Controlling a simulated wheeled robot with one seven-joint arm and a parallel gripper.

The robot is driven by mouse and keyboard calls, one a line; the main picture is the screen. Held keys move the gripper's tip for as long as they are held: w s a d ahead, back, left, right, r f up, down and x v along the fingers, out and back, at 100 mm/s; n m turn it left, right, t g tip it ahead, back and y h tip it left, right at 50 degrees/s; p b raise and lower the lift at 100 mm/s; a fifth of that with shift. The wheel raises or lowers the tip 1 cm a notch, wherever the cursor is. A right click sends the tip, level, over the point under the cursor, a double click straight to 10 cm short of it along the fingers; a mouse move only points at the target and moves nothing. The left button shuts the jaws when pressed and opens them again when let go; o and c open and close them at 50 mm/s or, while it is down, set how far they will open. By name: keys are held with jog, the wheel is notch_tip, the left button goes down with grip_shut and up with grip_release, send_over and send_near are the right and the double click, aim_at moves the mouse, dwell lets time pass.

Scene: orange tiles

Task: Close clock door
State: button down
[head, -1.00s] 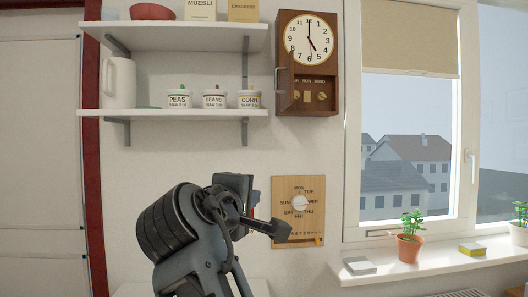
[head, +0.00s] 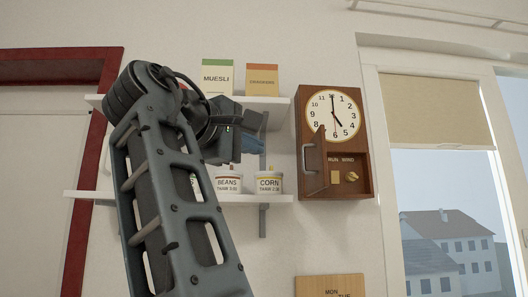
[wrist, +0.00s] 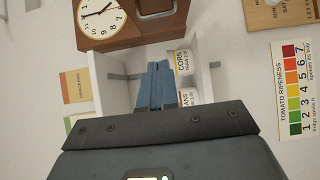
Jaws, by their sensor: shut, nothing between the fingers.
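The brown wall clock (head: 305,115) hangs right of the shelves in the head view. Its small lower door (head: 314,165) stands open, swung out on the left side, with a metal handle on it. The opened compartment shows a "RUN WIND" panel (head: 345,174) with brass parts. In the wrist view the clock (wrist: 105,36) shows at the upper left, turned sideways. My gripper (head: 262,147) is in front of the shelves, left of the clock and apart from it. In the wrist view its blue fingers (wrist: 158,85) are together and empty.
White shelves (head: 270,199) left of the clock hold boxes (head: 217,77) and labelled tubs (head: 268,183). My arm hides part of them. A window (head: 440,190) is to the right. A wooden weekday board (head: 330,286) hangs below the clock. A tomato ripeness chart (wrist: 295,90) shows in the wrist view.

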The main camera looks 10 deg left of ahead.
jog(key=w+d, duration=0.6)
jog(key=w, duration=0.2)
jog(key=shift+w+d+p, duration=0.15)
jog(key=shift+p, duration=0.25)
